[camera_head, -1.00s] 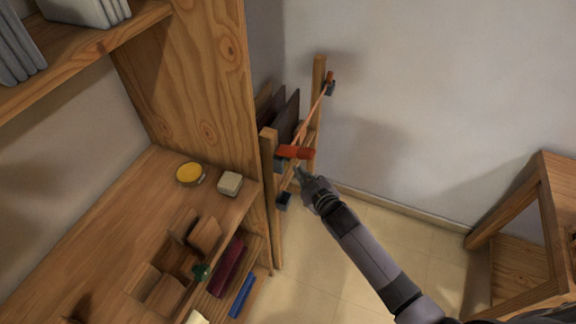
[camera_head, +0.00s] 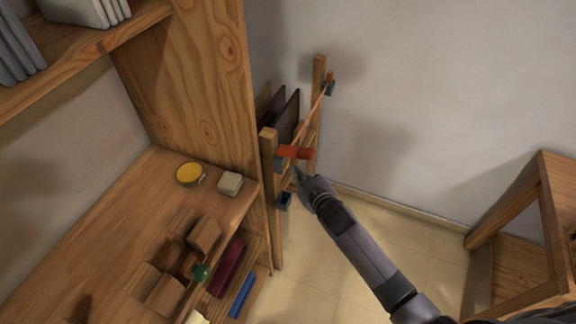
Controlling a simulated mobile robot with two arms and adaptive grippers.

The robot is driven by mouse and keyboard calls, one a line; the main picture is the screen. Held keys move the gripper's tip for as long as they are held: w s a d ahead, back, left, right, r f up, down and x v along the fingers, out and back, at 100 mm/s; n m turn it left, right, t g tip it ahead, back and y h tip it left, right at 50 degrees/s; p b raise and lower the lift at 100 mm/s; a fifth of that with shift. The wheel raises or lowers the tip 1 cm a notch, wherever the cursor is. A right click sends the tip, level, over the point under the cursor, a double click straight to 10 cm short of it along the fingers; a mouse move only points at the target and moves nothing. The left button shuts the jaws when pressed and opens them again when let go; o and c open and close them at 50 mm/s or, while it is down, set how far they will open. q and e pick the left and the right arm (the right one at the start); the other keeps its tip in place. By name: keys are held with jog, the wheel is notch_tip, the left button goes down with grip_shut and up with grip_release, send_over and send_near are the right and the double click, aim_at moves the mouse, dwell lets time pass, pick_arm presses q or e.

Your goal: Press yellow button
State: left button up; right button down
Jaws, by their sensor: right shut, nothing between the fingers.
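A round yellow button (camera_head: 189,173) in a metallic rim sits on the wooden desk top at the left, near the upright wood panel. My right gripper (camera_head: 298,173) is shut and empty. It is to the right of the desk, just below the red-orange piece on the wooden rack, well apart from the yellow button. I cannot tell whether it touches the rack. My left gripper does not show.
A pale block (camera_head: 230,183) lies right of the button. Wooden blocks and a green knob (camera_head: 201,272) are nearer. The wooden rack (camera_head: 270,190) with a red-orange bar (camera_head: 296,152) stands beside the desk. A wooden frame (camera_head: 545,220) stands at right; floor between is clear.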

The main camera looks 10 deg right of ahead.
jog(key=shift+w+a, duration=0.3)
jog(key=shift+a, duration=0.15)
dwell(0.5)
jog(key=shift+d+r, duration=0.1)
jog(key=shift+s+d+p, duration=0.35)
jog(key=shift+s+d, duration=0.2)
jog(key=shift+d, duration=0.15)
jog(key=shift+d, duration=0.1)
jog(key=s+d+p, duration=0.1)
jog(key=d, duration=0.1)
jog(key=s+d+p, duration=0.1)
jog(key=d, duration=0.1)
jog(key=shift+s, duration=0.35)
dwell(0.7)
